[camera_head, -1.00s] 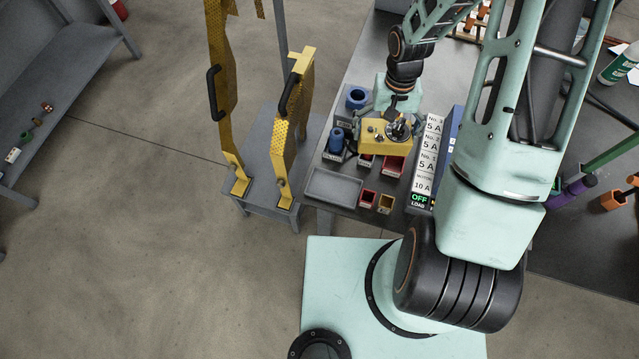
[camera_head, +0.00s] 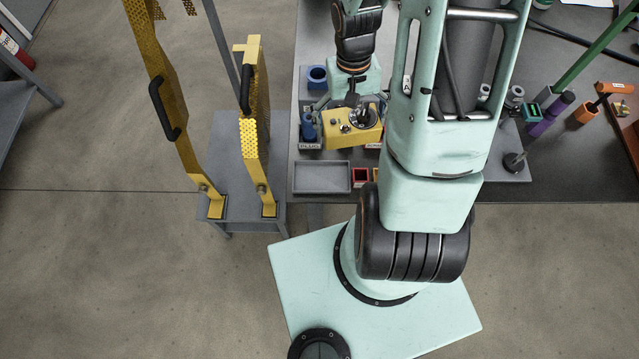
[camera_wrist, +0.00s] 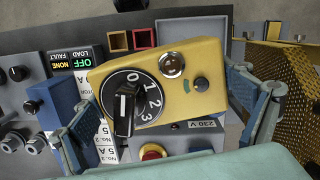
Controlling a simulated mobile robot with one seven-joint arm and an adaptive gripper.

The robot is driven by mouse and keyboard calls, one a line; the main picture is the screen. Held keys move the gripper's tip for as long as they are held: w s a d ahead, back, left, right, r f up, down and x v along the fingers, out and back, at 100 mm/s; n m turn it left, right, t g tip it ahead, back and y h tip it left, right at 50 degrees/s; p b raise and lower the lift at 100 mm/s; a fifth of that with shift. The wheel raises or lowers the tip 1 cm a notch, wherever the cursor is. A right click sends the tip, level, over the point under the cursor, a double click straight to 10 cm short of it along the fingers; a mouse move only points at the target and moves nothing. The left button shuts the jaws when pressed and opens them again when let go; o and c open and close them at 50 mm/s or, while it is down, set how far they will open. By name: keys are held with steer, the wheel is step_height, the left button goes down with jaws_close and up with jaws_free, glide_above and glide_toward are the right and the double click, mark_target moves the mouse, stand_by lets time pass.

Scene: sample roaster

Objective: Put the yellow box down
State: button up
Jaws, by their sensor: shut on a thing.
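The yellow box (camera_head: 340,128) has a black rotary dial marked with numbers, a round metal fitting and a small dark button on its face. It fills the middle of the wrist view (camera_wrist: 178,75) and looks tilted there. My gripper (camera_head: 350,120) is shut on it, with one finger at each side in the wrist view (camera_wrist: 165,110). In the head view the box is over the left part of the dark table (camera_head: 440,178), above the trays and small bins. I cannot tell its exact height. My arm hides part of the table to the right.
An empty grey tray (camera_head: 322,178) lies at the table's front left, with small red and yellow bins (camera_head: 361,176) beside it. A blue cup (camera_head: 317,76) stands behind. Yellow perforated guards (camera_head: 254,130) stand on a grey stand at the left. A panel with an OFF display (camera_wrist: 75,62) is near the box.

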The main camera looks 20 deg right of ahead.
steer(key=s+d+f+m+b, duration=0.25)
steer(key=s+f+b, duration=0.25)
steer(key=s+b, duration=0.4)
steer(key=w+a+f, duration=0.2)
steer(key=a, duration=0.1)
steer(key=w+a+f, duration=0.2)
steer(key=f, duration=0.1)
steer(key=w+a+f+p, duration=0.1)
steer(key=w+a+f, duration=0.2)
steer(key=shift+a+f, duration=0.2)
steer(key=shift+a, duration=0.15)
steer(key=shift+w+a+f, duration=0.15)
steer(key=shift+a+f, duration=0.05)
steer(key=shift+f, duration=0.15)
steer(key=f, duration=0.3)
steer(key=shift+w+a, duration=0.25)
steer(key=shift+a, duration=0.1)
steer(key=shift+f+b, duration=0.3)
steer(key=shift+f, duration=0.1)
